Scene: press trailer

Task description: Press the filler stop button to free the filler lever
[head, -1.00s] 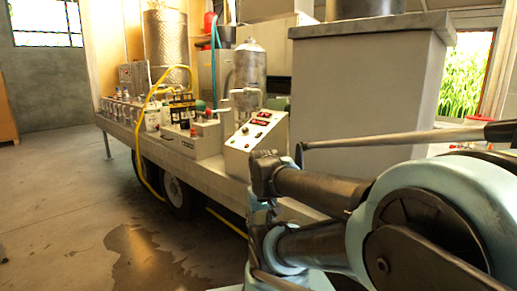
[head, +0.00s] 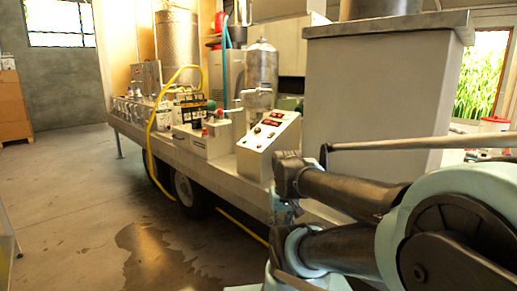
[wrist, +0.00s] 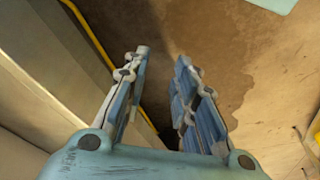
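A slanted white control panel (head: 268,131) with red displays and several small buttons stands at the trailer's near edge, in front of a steel cylinder (head: 261,68). Left of it, a low grey box (head: 212,140) carries small red knobs (head: 219,112). I cannot tell which button is the filler stop, and I cannot make out the filler lever. My gripper (wrist: 162,56) shows in the wrist view with its two fingers apart and nothing between them. It points down toward the floor beside the trailer, away from the buttons. In the head view my arm links fill the lower right and the gripper is not clearly seen.
The trailer bed (head: 190,160) carries bottles, a tall steel tank (head: 178,40) and a large grey cabinet (head: 375,95) behind my arm. A yellow hose (head: 152,140) hangs over its edge. The floor (head: 70,190) at left is clear, with a wet patch (head: 155,255).

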